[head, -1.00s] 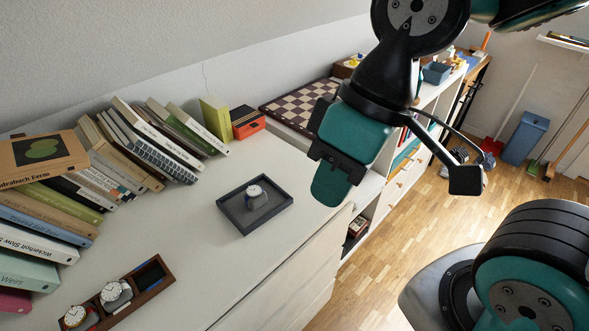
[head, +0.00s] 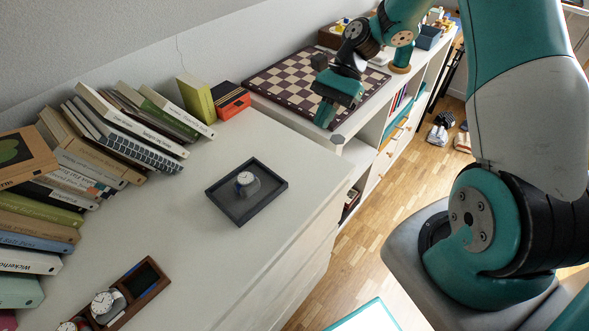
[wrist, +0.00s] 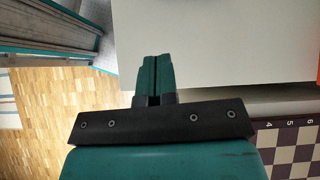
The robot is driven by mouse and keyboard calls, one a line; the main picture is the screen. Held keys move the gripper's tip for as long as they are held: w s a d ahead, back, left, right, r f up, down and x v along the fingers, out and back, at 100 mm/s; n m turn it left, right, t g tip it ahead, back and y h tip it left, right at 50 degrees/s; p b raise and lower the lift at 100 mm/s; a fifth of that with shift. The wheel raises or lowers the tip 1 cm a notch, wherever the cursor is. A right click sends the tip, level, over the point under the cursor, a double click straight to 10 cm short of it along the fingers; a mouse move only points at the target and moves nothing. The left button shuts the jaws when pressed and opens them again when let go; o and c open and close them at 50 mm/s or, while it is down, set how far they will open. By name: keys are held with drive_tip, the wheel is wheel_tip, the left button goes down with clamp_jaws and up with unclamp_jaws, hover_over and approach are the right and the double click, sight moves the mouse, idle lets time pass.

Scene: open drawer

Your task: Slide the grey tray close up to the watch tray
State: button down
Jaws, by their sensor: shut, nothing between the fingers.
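The grey tray (head: 271,193) lies on the white dresser top in the head view, with one watch (head: 246,181) on a grey cushion inside it. The brown watch tray (head: 150,291) is nearer, at the lower left, apart from the grey tray across bare surface. It holds watches (head: 104,302), and its far compartment looks empty. My gripper (head: 325,117) is beyond the grey tray, to its upper right, by the dresser's far end and the chessboard. In the wrist view my gripper (wrist: 154,75) is shut and empty, its fingers together over the white top. Neither tray shows there.
Books (head: 120,130) stand and lean along the wall at left. A green box (head: 196,97) and an orange-black box (head: 231,100) stand at the back. A chessboard (head: 290,80) lies on the lower shelf unit beyond. The top between the two trays is clear.

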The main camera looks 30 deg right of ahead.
sight(288, 186)
drive_tip(key=shift+d+f+m, duration=0.4)
drive_tip(key=shift+f+m, duration=0.1)
drive_tip(key=shift+f, duration=0.3)
drive_tip(key=x, duration=0.9)
drive_tip(key=shift+s+a, duration=0.1)
drive_tip(key=shift+a, duration=0.05)
drive_tip(key=shift+s+a+f, duration=0.1)
drive_tip(key=shift+s+a, duration=0.15)
drive_tip(key=shift+a, duration=0.4)
drive_tip(key=shift+s+a, duration=0.25)
drive_tip(key=shift+a, duration=0.4)
drive_tip(key=shift+s+a+f, duration=0.1)
drive_tip(key=shift+s+a, duration=0.15)
drive_tip(key=shift+a, duration=0.4)
